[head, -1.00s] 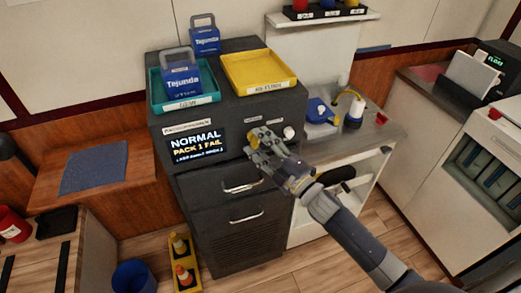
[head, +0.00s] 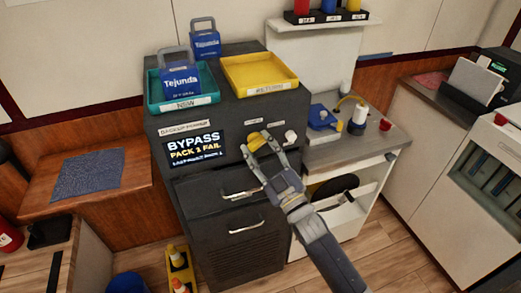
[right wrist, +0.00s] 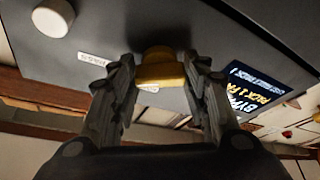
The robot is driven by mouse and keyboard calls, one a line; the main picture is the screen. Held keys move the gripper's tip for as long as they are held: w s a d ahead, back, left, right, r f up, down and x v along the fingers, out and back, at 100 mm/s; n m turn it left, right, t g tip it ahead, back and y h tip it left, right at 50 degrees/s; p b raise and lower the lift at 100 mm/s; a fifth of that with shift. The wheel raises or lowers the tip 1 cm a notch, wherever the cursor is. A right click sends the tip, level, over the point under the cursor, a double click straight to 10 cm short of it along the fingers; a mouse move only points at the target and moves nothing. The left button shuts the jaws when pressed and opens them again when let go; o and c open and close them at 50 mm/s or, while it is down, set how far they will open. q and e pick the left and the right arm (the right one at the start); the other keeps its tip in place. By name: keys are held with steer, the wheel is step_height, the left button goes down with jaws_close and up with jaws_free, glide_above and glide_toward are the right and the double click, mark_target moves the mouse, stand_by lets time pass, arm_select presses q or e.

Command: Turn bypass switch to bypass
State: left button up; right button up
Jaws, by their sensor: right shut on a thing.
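The yellow bypass switch knob (head: 258,141) is on the front of the dark cabinet (head: 230,235), right of the display. My right gripper (head: 257,150) is shut on the knob. In the right wrist view the yellow knob (right wrist: 160,72) sits between the two fingers (right wrist: 161,80). The display (head: 194,147) reads "BYPASS" with "PACK 1 FAIL" under it; part of it also shows in the right wrist view (right wrist: 252,92). My left gripper is in no view.
A white knob (head: 291,136) is just right of the yellow one. Drawer handles (head: 240,194) lie below. A teal tray (head: 208,101) with a blue pack and a yellow tray (head: 262,87) stand on top. A side counter (head: 350,150) is at the right.

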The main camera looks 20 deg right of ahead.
stand_by(0.4)
steer(key=o, duration=1.1)
steer(key=shift+w, duration=0.1)
steer(key=shift+c, duration=0.2)
steer(key=v, duration=1.2)
steer(key=shift+f, duration=0.2)
